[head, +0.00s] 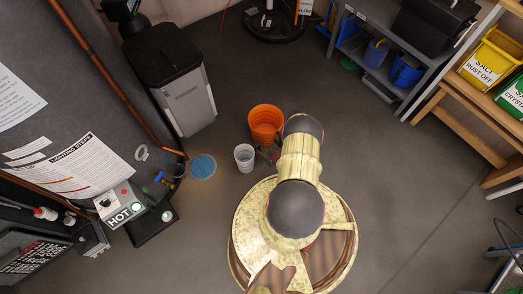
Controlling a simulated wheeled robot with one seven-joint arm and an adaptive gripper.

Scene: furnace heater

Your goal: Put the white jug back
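The white jug (243,158) stands upright on the floor in the head view, just left of my arm and at the front left of an orange bucket (266,122). My gripper (268,154) shows only as a small dark part beside my arm, close to the jug's right side. My arm hides most of it. I cannot tell whether it touches the jug, or whether its fingers are open or shut.
A blue round drain (203,167) lies left of the jug. A grey bin (184,95) and a heater (121,204) marked HOT stand further left. Shelving (379,78) and a wooden rack with yellow (492,58) and green salt containers are at right. The floor between is open.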

